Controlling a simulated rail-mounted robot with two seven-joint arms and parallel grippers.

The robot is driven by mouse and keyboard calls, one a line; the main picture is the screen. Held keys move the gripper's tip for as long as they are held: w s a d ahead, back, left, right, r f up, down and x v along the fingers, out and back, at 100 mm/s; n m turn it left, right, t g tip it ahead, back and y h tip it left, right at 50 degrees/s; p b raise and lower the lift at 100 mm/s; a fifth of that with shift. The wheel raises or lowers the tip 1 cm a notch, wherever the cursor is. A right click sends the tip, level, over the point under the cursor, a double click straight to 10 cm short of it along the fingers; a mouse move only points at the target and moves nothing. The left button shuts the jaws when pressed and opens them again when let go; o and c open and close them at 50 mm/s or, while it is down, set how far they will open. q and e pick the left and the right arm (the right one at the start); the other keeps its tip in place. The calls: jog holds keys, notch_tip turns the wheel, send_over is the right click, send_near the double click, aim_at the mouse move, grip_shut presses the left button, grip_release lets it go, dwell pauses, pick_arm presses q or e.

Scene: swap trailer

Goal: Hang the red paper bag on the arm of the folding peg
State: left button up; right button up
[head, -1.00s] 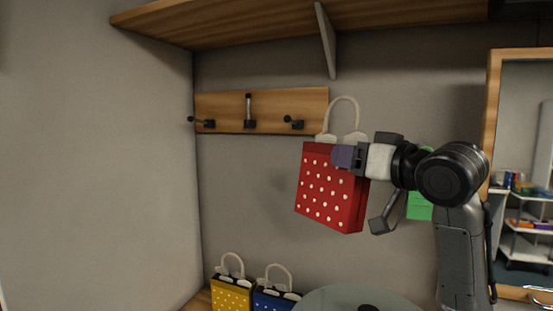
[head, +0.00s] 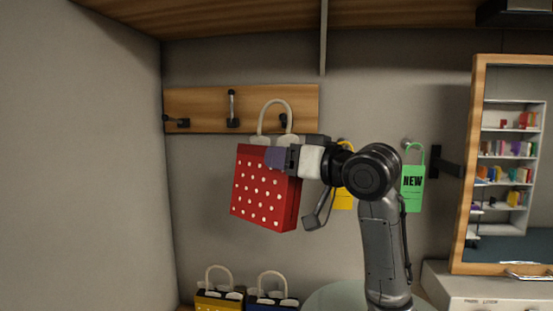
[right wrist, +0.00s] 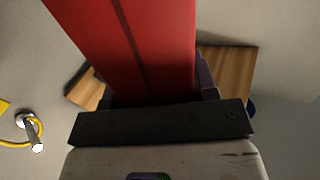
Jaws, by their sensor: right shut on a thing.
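The red paper bag (head: 262,196) with white dots and a cream handle (head: 274,112) hangs upright from my right gripper (head: 277,158). The gripper is shut on its top right edge. In the right wrist view the red bag (right wrist: 135,45) fills the space ahead of the jaws. A wooden peg board (head: 200,97) is on the wall behind. Its left peg (head: 177,122) sticks out, its middle peg (head: 232,110) has its arm upright, and its right peg (head: 283,121) is partly hidden by the bag handle. The handle looks apart from the pegs. My left gripper is not in view.
A yellow bag (head: 219,301) and a blue bag (head: 271,304) stand below. A yellow tag (head: 344,197) and a green NEW tag (head: 412,190) hang on the wall at right. A wooden shelf (head: 220,18) is overhead, a wood-framed mirror (head: 470,170) at far right.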

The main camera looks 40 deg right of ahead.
jog(key=shift+w+d, duration=0.4)
jog(key=shift+d, duration=0.15)
pick_arm(q)
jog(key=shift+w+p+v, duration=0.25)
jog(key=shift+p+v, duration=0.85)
jog(key=shift+p, duration=0.1)
pick_arm(e)
jog(key=w+d+f, duration=0.2)
jog(key=w+d, duration=0.5)
jog(key=shift+w+d+f, duration=0.15)
jog(key=shift+d+f, duration=0.2)
jog(key=shift+d, duration=0.05)
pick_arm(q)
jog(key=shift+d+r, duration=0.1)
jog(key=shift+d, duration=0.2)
